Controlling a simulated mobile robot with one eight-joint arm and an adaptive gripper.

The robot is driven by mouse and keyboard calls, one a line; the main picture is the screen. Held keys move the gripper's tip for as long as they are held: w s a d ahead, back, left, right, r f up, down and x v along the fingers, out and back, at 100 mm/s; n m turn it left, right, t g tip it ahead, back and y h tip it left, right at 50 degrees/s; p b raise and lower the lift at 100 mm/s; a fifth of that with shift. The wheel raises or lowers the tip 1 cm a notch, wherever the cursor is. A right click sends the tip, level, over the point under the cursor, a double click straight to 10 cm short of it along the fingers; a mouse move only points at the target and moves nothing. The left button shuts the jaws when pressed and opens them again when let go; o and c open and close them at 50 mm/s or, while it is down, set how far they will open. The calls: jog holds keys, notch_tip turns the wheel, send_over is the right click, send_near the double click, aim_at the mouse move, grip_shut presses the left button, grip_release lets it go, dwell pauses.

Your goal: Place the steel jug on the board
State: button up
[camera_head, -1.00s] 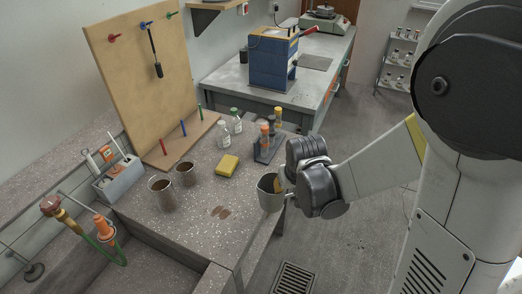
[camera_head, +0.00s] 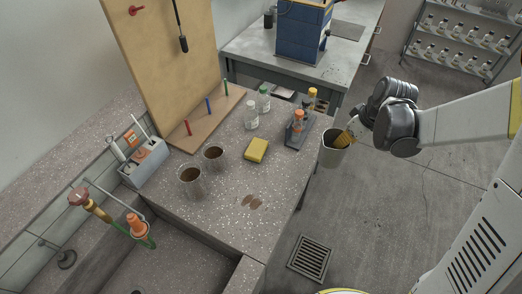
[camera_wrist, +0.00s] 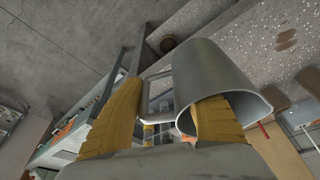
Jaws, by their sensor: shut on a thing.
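The steel jug (camera_head: 332,152) is a plain grey metal cup with a handle, held in the air just beyond the bench's right edge. My gripper (camera_head: 349,134), with yellow fingers, is shut on it from the right. In the wrist view the jug (camera_wrist: 205,65) fills the middle, its handle between the yellow fingers; one finger overlaps the mouth, and I cannot tell if it is inside.
On the bench (camera_head: 225,215) stand two brown-filled beakers (camera_head: 191,180), a yellow sponge (camera_head: 256,150), two bottles (camera_head: 251,117) and a rack (camera_head: 297,130) with orange-capped tubes. Brown stains mark the front. A grey caddy (camera_head: 145,163) and sink taps are at left.

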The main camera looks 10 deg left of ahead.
jog(key=shift+w+a+r+n, duration=0.15)
jog(key=shift+w+r+n, duration=0.05)
jog(key=shift+n, duration=0.1)
jog(key=a+f+b, duration=0.1)
jog(key=a+f, duration=0.1)
jog(key=a, duration=0.1)
jog(key=w+a+f+b, duration=0.1)
jog(key=a+f, duration=0.1)
jog(key=a, duration=0.2)
jog(key=w+a+f+b, duration=0.1)
jog(key=a+f+b, duration=0.1)
jog(key=a+f, duration=0.1)
jog(key=shift+w+a, duration=0.15)
jog(key=shift+a, duration=0.5)
jog(key=shift+f+b, duration=0.9)
jog(key=shift+f, duration=1.05)
jog(key=shift+f, duration=0.15)
jog(key=o, duration=1.3)
jog(key=shift+o, duration=0.2)
